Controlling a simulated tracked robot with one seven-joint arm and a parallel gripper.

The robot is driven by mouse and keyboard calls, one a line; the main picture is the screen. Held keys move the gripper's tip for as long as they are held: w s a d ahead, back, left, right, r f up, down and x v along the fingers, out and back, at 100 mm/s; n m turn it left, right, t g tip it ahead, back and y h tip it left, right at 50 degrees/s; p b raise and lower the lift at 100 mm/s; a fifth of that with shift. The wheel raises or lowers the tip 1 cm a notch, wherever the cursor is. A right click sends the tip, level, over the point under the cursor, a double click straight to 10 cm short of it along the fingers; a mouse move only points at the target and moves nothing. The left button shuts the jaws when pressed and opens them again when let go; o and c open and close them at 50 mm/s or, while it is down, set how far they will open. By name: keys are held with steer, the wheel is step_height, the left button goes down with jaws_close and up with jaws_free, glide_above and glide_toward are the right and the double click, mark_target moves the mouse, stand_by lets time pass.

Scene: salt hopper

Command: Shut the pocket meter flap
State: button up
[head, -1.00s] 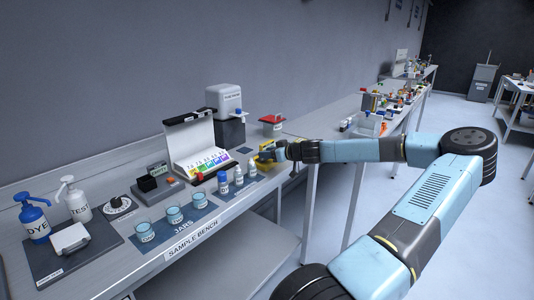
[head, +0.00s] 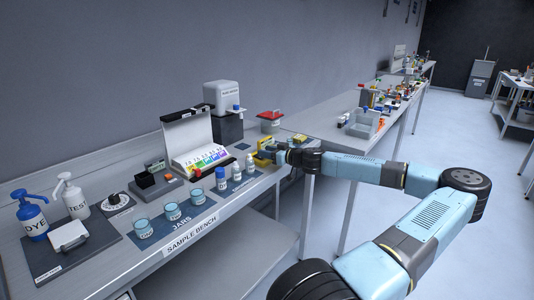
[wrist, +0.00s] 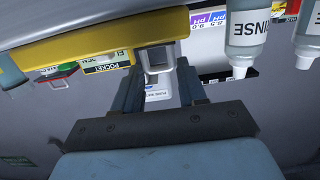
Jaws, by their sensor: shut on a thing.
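The yellow pocket meter (head: 262,161) stands at the right end of the sample bench in the head view. In the wrist view its yellow edge (wrist: 75,48) runs across the top, above a label reading POCKET. My gripper (head: 274,153) is at the meter, coming from the right. In the wrist view my gripper (wrist: 158,75) is shut on a small grey squared tab (wrist: 157,57) at the yellow edge. I cannot tell the flap's exact angle, since my gripper partly hides the meter.
A bottle labelled RINSE (wrist: 245,40) is close beside one finger in the wrist view. In the head view, small bottles (head: 238,171) stand left of the meter. A red-lidded box (head: 270,121) and a dispenser (head: 223,97) stand behind. Jars (head: 172,212) line the front.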

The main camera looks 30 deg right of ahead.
steer(key=shift+f, duration=0.15)
steer(key=o, duration=0.8)
steer(key=shift+s, duration=0.1)
steer(key=v, duration=1.3)
steer(key=shift+s+d, duration=0.15)
steer(key=shift+s, duration=0.15)
